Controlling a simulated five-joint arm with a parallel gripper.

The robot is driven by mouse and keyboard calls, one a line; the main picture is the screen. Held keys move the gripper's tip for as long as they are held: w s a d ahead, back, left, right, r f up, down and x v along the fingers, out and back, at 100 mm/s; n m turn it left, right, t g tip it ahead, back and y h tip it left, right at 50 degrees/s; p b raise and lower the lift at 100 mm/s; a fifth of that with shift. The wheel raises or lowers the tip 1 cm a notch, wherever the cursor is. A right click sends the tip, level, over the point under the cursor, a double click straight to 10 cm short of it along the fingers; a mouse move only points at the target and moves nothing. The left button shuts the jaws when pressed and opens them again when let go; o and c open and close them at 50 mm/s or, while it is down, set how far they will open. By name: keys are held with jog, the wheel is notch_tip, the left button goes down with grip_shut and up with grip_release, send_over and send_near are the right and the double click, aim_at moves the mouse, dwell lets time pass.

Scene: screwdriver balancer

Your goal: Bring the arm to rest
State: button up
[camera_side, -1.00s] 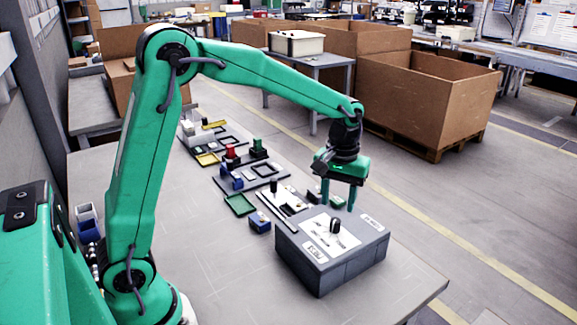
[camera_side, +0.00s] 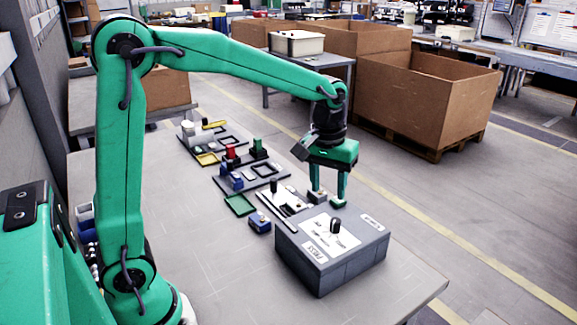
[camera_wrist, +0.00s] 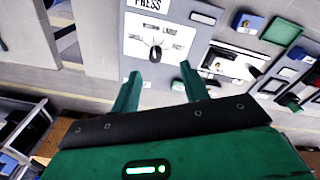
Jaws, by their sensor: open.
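My gripper (camera_side: 329,200) is green, with two fingers pointing down and spread apart. It hangs behind the grey control box (camera_side: 345,268) in the side view, with nothing between the fingers. In the wrist view my gripper (camera_wrist: 158,88) is also open and empty. The box has a white top panel with a black knob (camera_side: 336,226) and a "PRESS" label. The knob (camera_wrist: 156,50) also shows in the wrist view, ahead of the fingers and apart from them. A screwdriver is not clearly seen in either view.
Left of the box lie a small blue block (camera_side: 259,222), a green tray (camera_side: 240,205) and a board with a black-handled lever (camera_side: 274,190). More parts on boards stand farther back. The front of the table (camera_side: 225,275) is clear. Large cardboard boxes (camera_side: 425,105) stand on the floor behind.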

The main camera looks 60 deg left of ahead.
jog(key=s+a+r+m+t, duration=0.1)
jog(key=s+r+m+t, duration=0.1)
jog(key=s, duration=0.7)
jog(key=s+a+r+m+t, duration=0.1)
jog(key=s+r+m+t, duration=0.1)
jog(key=s, duration=0.7)
jog(key=shift+s+m+t, duration=0.4)
jog(key=shift+m, duration=0.2)
